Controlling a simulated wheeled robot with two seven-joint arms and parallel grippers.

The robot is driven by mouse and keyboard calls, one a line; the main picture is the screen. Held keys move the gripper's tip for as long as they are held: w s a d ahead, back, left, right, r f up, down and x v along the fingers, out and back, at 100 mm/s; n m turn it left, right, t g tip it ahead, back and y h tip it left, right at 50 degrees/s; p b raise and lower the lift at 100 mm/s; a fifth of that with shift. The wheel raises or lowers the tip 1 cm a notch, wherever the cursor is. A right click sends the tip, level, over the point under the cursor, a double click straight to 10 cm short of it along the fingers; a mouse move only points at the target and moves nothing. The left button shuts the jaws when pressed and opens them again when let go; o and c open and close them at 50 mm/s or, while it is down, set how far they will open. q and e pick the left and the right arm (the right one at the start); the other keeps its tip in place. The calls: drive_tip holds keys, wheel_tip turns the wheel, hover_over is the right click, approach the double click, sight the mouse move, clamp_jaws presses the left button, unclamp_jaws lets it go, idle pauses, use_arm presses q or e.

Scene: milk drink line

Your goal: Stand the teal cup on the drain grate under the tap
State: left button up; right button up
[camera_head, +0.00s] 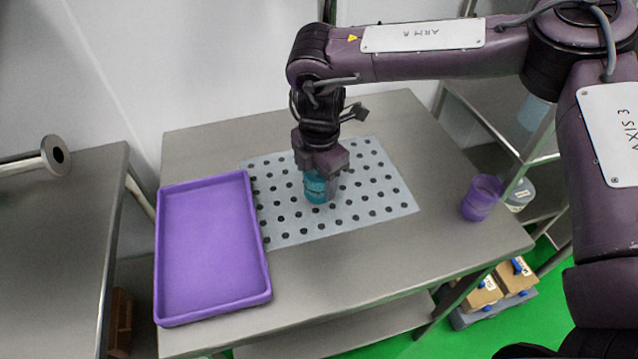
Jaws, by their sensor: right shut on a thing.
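The teal cup (317,190) is upright over the middle of the pale perforated sheet with dark holes, which looks like the drain grate (385,212). My right gripper (322,172) points down from above and is shut on the cup's upper part, hiding its rim. I cannot tell whether the cup's base touches the grate. No tap shows clearly; a thin dark upright pipe (329,12) is partly hidden behind my right arm. My left gripper is not in view.
An empty purple tray (208,250) lies on the steel table (345,275) left of the grate. A purple cup (481,198) stands near the right edge, by a clear container (519,194). Shelving is at right. The table's front is clear.

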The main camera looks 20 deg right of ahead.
sight(319, 190)
drive_tip(key=shift+w+f+p, duration=0.1)
drive_tip(key=shift+f+p, duration=0.35)
drive_tip(key=shift+f, duration=1.35)
drive_tip(key=o, duration=0.9)
drive_tip(key=shift+f, duration=0.1)
drive_tip(key=shift+o, duration=0.2)
